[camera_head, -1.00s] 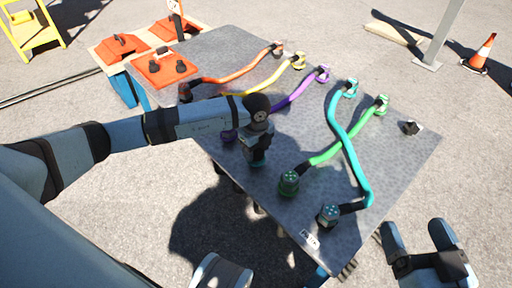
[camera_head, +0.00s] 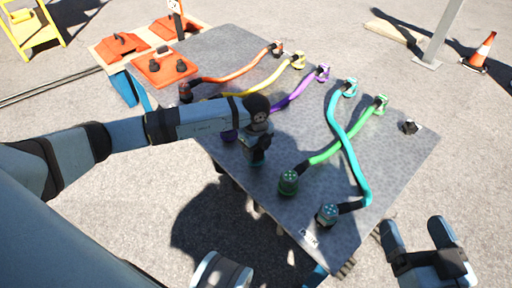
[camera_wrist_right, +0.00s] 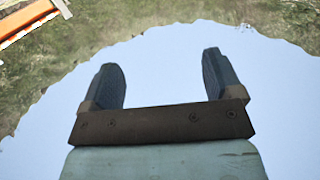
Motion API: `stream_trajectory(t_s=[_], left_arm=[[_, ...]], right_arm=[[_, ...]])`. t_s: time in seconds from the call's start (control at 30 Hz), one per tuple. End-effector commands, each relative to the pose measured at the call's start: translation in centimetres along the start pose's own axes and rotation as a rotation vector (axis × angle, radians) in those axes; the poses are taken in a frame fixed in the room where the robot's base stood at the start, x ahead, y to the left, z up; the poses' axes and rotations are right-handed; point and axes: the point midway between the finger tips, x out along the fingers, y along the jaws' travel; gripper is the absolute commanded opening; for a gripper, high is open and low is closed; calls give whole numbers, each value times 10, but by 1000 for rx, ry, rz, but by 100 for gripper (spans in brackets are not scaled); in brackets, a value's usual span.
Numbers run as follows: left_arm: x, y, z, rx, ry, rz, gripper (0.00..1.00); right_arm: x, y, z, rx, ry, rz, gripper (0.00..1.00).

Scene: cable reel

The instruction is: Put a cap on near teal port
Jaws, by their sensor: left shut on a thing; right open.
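My left gripper (camera_head: 257,158) points down over the near edge of the grey board (camera_head: 225,55). It is shut on a small dark thing, mostly hidden by the fingers; it looks like a cap.
The green plug (camera_head: 289,182) stands just right of my left gripper. Purple (camera_head: 300,92), yellow (camera_head: 270,80) and orange (camera_head: 235,75) cables run behind it. A black piece (camera_head: 410,127) lies at the board's right. Orange trays (camera_head: 160,68) stand at the back left.

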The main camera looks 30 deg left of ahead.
Motion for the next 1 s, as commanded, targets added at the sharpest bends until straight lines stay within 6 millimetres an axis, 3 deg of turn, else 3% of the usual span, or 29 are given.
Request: stream_trajectory(t_s=[0.2,0.23,0.33,0.77,1.0], left_arm=[[5,0,0,0,0,0,28],[4,0,0,0,0,0,63],[4,0,0,0,0,0,86],[4,0,0,0,0,0,86],[-52,0,0,1,0,-1,86]], right_arm=[[0,0,2,0,-1,0,85],[0,0,2,0,-1,0,85],[0,0,2,0,-1,0,85],[0,-1,4,24,-10,-6,85],[-7,-14,4,156,-61,4,85]])
